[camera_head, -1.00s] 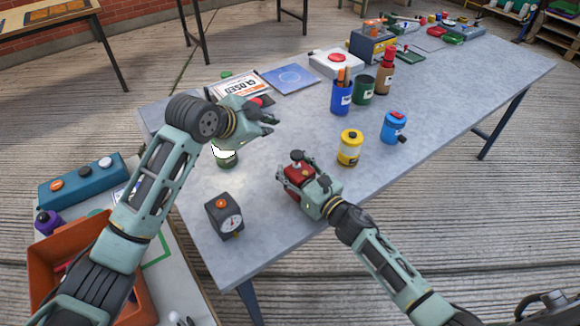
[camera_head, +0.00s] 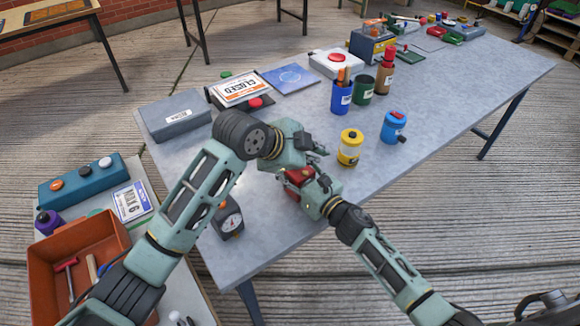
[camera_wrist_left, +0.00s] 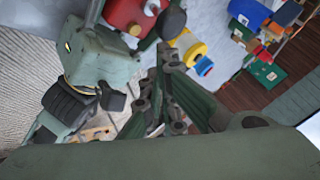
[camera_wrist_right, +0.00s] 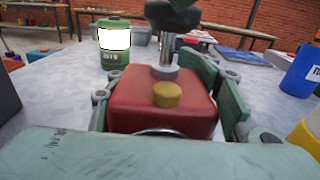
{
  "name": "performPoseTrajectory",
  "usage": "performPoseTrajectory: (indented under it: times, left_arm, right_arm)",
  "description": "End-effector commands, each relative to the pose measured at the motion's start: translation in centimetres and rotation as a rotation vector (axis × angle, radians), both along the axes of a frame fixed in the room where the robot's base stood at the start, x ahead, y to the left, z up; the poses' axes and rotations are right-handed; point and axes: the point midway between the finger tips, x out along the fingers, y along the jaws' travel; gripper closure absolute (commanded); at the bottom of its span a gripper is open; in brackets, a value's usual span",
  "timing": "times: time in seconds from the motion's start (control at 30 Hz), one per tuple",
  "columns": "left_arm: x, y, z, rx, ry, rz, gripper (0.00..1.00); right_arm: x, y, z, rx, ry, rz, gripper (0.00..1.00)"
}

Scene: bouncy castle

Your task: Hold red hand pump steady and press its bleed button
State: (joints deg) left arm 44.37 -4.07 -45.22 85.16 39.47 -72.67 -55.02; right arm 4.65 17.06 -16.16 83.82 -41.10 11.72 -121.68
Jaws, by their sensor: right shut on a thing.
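The red hand pump (camera_head: 297,178) stands near the front edge of the grey table, partly hidden by my grippers. In the right wrist view its red body (camera_wrist_right: 130,105) is upright, with the yellow bleed button (camera_wrist_right: 167,94) on the side towards that camera and a black knob (camera_wrist_right: 172,14) on a metal stem. My right gripper (camera_head: 300,188) is shut on the pump body, one finger on each side. My left gripper (camera_head: 318,148) is just behind and above the pump, its fingers (camera_wrist_left: 172,65) together and empty. Contact with the button does not show.
A gauge box (camera_head: 230,220) stands left of the pump, partly behind my left arm. A yellow jar (camera_head: 349,150) and a blue jar (camera_head: 391,130) stand to the right. A green lantern (camera_wrist_right: 113,45) stands behind the pump. The table's right front is clear.

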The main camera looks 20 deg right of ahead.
Motion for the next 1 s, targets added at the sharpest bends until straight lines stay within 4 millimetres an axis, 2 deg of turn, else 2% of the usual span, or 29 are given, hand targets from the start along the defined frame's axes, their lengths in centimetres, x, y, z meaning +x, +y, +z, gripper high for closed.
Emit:
performPoseTrajectory:
  times: [0.1, 0.3, 1.0]
  left_arm:
    - [0.0, 0.0, -1.5, 0.002, 0.002, 0.001, 1.0]
    - [0.1, 0.1, -2.8, 0.003, 0.002, 0.002, 1.0]
    - [0.1, 0.1, -2.9, 0.001, 0.001, 0.001, 1.0]
  right_arm:
    - [-0.1, 0.0, -0.2, 0.002, 0.004, 0.001, 1.0]
    - [-0.1, 0.1, -0.2, 0.002, 0.004, 0.001, 1.0]
    - [0.0, 0.0, -0.1, 0.001, 0.003, 0.0, 1.0]
